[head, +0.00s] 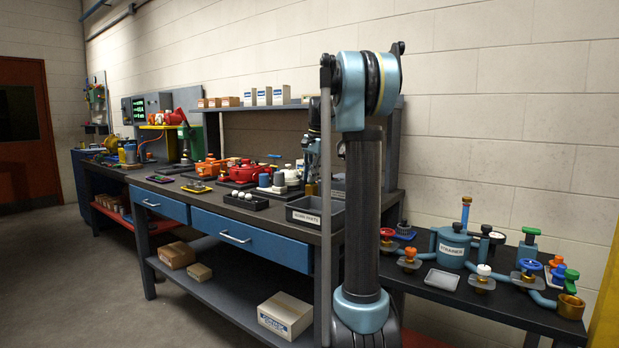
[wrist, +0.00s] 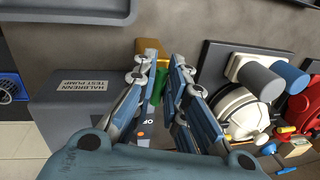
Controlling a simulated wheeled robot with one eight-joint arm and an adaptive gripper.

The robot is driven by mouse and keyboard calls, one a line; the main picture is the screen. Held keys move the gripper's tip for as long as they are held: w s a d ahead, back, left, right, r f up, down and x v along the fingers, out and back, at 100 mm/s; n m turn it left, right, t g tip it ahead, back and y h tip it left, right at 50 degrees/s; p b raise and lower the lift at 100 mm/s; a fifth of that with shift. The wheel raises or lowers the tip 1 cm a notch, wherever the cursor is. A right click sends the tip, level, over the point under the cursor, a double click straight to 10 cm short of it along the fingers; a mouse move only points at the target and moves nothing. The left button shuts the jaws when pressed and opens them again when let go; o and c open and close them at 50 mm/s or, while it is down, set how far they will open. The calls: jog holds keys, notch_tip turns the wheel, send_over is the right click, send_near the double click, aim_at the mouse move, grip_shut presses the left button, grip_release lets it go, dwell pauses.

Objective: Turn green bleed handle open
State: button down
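The green bleed handle (wrist: 158,86) shows in the wrist view as a narrow green strip between the fingers of my gripper (wrist: 165,62). A brass-yellow fitting (wrist: 150,47) stands just beyond the fingertips. My gripper's fingers are apart, with a gap between them. I cannot tell whether either finger touches the handle. In the head view my gripper (head: 312,150) is mostly hidden behind my arm, over the right end of the long bench, and I cannot make out the handle there.
A grey box labelled test pump (wrist: 85,100) lies left of the fingers. In the head view, a labelled grey bin (head: 318,213) and several motors (head: 208,168) crowd the long bench.

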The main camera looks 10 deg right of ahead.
jog(key=shift+w+a, duration=0.1)
jog(key=shift+r+n, duration=0.1)
jog(key=shift+n, duration=0.6)
jog(key=c, duration=1.7)
grip_release()
jog(key=shift+r, duration=0.45)
notch_tip(320, 180, up, 11)
jog(key=s+d, duration=0.1)
jog(key=shift+s+d+f, duration=0.2)
jog(key=shift+s+d, duration=0.05)
jog(key=shift+d, duration=0.1)
